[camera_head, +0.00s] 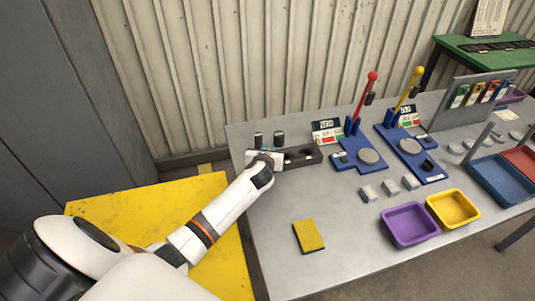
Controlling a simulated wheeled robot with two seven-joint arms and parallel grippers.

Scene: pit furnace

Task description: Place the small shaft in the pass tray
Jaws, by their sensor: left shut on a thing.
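My left gripper (266,155) is at the left end of a dark slotted rack (303,156) on the grey table. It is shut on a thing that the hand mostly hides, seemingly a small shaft. Two short dark cylinders (279,138) stand upright just behind the hand, apart from each other. A purple tray (410,226) and a yellow tray (454,208) sit near the table's front edge, both empty. A blue tray (500,181) and a red tray (524,160) are at the right. I cannot tell which is the pass tray. My right gripper is not in view.
Two blue gauge stands with a red-knobbed lever (366,92) and a yellow-knobbed lever (412,82) stand mid-table. Several small metal blocks (390,187) lie before them. A yellow pad (309,236) lies at the front. The table around the pad is clear. A corrugated wall stands behind.

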